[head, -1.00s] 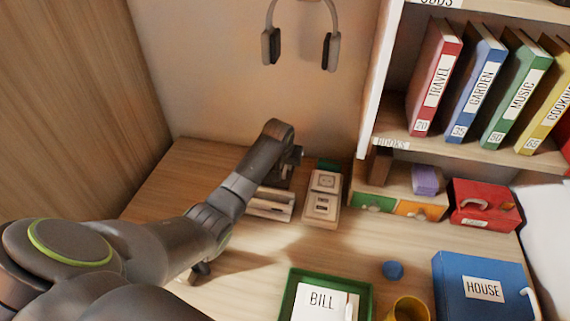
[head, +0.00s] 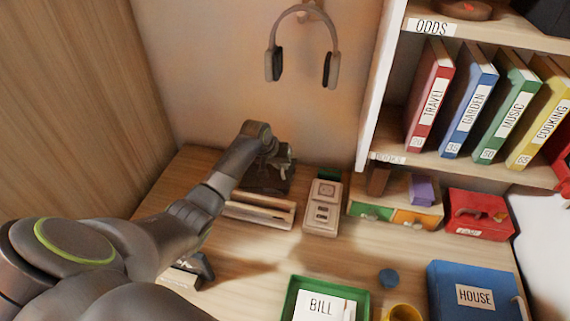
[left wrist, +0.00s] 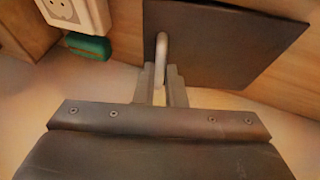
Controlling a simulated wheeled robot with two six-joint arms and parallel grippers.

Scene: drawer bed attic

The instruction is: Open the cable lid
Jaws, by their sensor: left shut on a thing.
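The cable lid is a dark flat plate (head: 262,184) at the back of the desk, near the wall. In the left wrist view the lid (left wrist: 225,48) fills the upper middle and has a pale, bent handle (left wrist: 161,50). My left gripper (left wrist: 161,82) is shut on that handle, its two fingers on either side. In the head view my left gripper (head: 281,160) is above the lid, and my arm covers the lid's left part. I cannot tell the lid's exact tilt. My right gripper is in neither view.
A socket block (head: 323,207) stands just right of the lid, and a pale wooden tray (head: 260,212) lies in front of it. Headphones (head: 304,42) hang on the wall above. A green tray (head: 369,299), drawers and a bookshelf are to the right.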

